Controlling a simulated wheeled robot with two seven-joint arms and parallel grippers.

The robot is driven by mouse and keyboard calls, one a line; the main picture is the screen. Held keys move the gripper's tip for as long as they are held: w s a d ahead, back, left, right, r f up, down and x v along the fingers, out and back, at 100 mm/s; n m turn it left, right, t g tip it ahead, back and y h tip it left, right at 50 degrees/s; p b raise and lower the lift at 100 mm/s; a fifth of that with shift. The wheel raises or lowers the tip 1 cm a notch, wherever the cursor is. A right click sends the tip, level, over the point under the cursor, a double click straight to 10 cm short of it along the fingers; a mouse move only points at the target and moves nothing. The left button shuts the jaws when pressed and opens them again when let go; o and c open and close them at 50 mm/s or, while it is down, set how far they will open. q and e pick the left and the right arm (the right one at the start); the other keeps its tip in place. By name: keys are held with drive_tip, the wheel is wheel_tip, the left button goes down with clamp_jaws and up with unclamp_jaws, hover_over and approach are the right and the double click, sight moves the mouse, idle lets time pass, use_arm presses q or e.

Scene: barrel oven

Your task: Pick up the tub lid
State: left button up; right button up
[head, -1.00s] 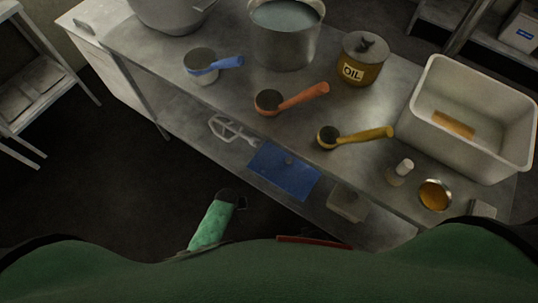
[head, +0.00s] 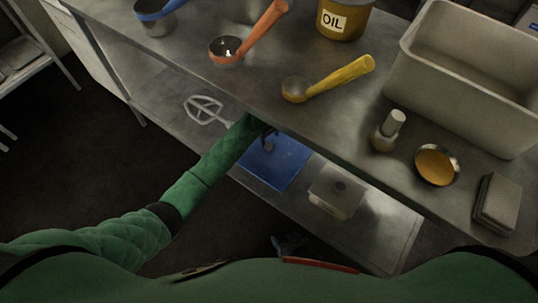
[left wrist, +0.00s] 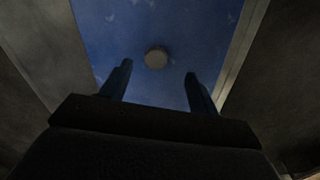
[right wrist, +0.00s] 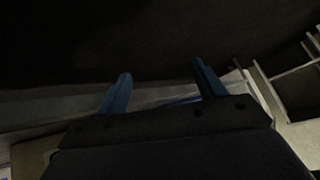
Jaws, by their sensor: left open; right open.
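The tub lid is a flat blue rectangle (head: 281,170) on the lower shelf under the counter. In the left wrist view the blue lid (left wrist: 175,28) fills the middle, with a round grey knob (left wrist: 156,58) on it. My left gripper (head: 268,136) reaches over the lid's far part. It is open, and its fingers (left wrist: 158,69) stand on either side of the knob in the picture, apart from it as far as I can tell. My right gripper (head: 290,243) is open and empty, low in front of the shelf; its fingers show in the right wrist view (right wrist: 162,69).
The counter edge lies just above my left gripper. A grey lidded box (head: 336,190) and a whisk-like beater (head: 205,110) flank the lid. Above are a yellow ladle (head: 335,78), a bottle (head: 387,131), an amber bowl (head: 436,165) and a large tub (head: 455,85).

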sight(269, 145)
use_arm(q)
drive_tip(key=shift+w+f, duration=0.1)
drive_tip(key=shift+w, duration=0.05)
drive_tip(key=shift+w+f+b, duration=0.1)
drive_tip(key=shift+f+b, duration=0.25)
drive_tip(key=shift+f, duration=1.05)
drive_tip(key=f, duration=0.2)
drive_tip(key=shift+w+a+f+b, duration=0.15)
drive_tip(key=shift+w+f+b, duration=0.15)
drive_tip(key=shift+f+b, duration=0.05)
drive_tip(key=shift+f, duration=0.95)
use_arm(e)
drive_tip(key=w+a+r+t, duration=0.1)
drive_tip(key=w+r+t, duration=0.1)
drive_tip(key=w+r, duration=0.3)
drive_tip(key=shift+w+t+y, duration=0.3)
drive_tip(key=shift+w, duration=0.1)
use_arm(q)
drive_tip(key=c, duration=1.3)
drive_tip(key=shift+o, duration=0.2)
drive_tip(key=shift+r, duration=0.2)
use_arm(e)
drive_tip(key=shift+s, duration=0.1)
